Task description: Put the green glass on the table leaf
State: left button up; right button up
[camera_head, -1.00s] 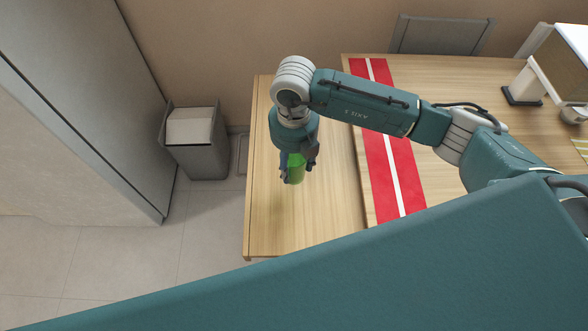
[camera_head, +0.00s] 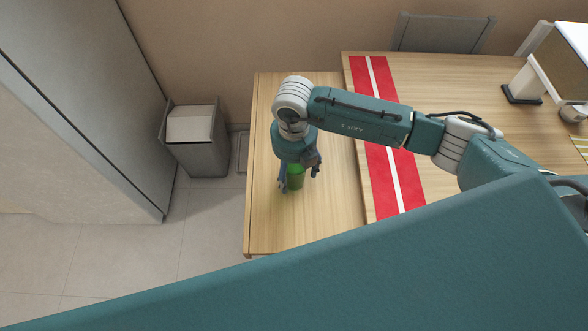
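The green glass (camera_head: 296,179) stands upright on the table leaf (camera_head: 275,230), the narrow wooden section at the left of the table. My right gripper (camera_head: 299,180) points down over the glass with one finger on each side. Its fingers look spread, with a gap between the glass and the finger at the right, so it seems open around the glass. The gripper hides the upper part of the glass. My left gripper is not in view.
A red runner with a white stripe (camera_head: 378,120) lies on the main tabletop beside the leaf. A grey bin (camera_head: 203,155) stands on the floor to the left. A chair (camera_head: 440,33) is behind the table. The front of the leaf is clear.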

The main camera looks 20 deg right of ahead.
jog(key=shift+r, duration=0.1)
jog(key=shift+r, duration=0.25)
notch_tip(320, 180, up, 12)
jog(key=b, duration=0.2)
jog(key=shift+f, duration=0.15)
dwell(0.4)
